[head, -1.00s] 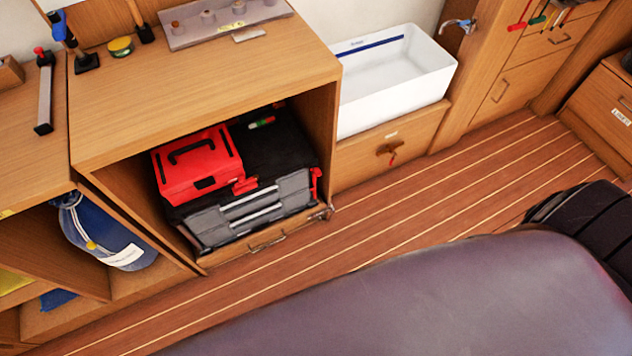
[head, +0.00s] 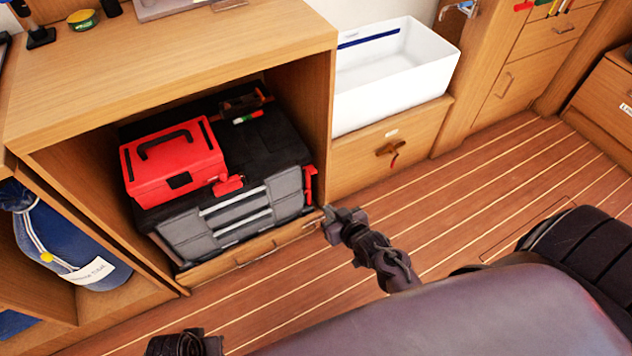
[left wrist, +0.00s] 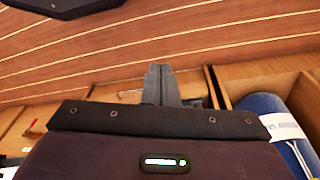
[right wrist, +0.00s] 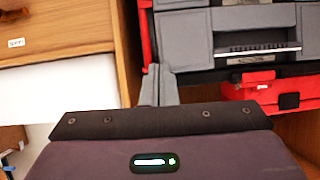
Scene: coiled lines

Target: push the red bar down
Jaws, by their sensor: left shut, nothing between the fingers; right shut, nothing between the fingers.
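A red bar (head: 309,186) stands upright at the right side of the dark grey and black toolbox (head: 240,215). It also shows beside the grey drawers in the right wrist view (right wrist: 147,35). My right gripper (head: 333,214) is shut and empty, in front of the toolbox's right corner and a little below the bar; I see no contact. Its shut fingers also show in the right wrist view (right wrist: 152,72). My left gripper (left wrist: 160,72) is shut and empty, pointing toward the cabinet front; in the head view only part of my left arm shows at the bottom edge.
A red case (head: 173,165) lies on the toolbox inside the open wooden cabinet (head: 75,205). A white bin (head: 385,90) stands on a drawer unit with a brown and red latch (head: 391,151). A blue bag (head: 70,245) is at left. The plank floor in front is clear.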

